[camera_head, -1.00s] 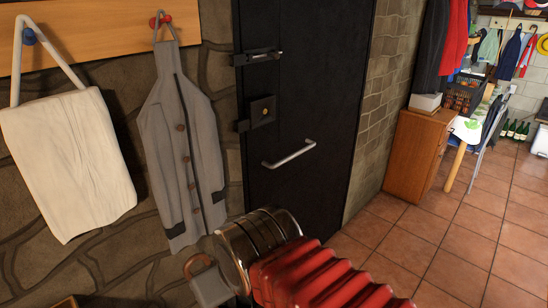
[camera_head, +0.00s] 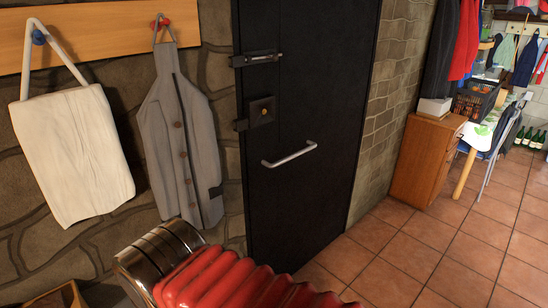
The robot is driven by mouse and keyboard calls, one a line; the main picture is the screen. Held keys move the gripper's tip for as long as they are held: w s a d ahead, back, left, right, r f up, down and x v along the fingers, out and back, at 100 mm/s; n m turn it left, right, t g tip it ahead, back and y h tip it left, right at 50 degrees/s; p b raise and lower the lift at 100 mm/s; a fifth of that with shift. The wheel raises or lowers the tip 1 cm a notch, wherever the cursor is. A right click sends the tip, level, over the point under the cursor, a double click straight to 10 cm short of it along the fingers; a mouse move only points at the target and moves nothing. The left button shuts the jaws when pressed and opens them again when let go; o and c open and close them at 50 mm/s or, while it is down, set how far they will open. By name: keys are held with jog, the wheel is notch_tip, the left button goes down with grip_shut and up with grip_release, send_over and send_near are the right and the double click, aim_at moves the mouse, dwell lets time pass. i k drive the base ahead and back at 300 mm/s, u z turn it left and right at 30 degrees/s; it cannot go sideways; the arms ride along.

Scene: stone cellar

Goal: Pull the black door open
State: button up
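The black door (camera_head: 300,205) stands in the stone wall at the middle of the head view and looks closed. A silver bar handle (camera_head: 289,154) is fixed on it. A black bolt (camera_head: 257,59) and a square lock plate with a brass-coloured knob (camera_head: 261,111) sit above the handle on the door's left side. My arm, with a red bellows and a shiny metal section, shows at the bottom, below and left of the handle and apart from it in the picture. My gripper's fingers are not in view.
A grey coat (camera_head: 180,140) and a white bag (camera_head: 72,155) hang from a wooden rack (camera_head: 95,32) left of the door. A wooden cabinet (camera_head: 423,160) stands right of it, with a table and chair beyond. The tiled floor (camera_head: 400,255) before the door is clear.

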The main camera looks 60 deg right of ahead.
aim_at(300, 154)
jog(key=u, duration=0.25)
jog(key=k, duration=1.35)
jog(key=z, duration=0.65)
jog(key=i, duration=1)
jog(key=z, duration=0.1)
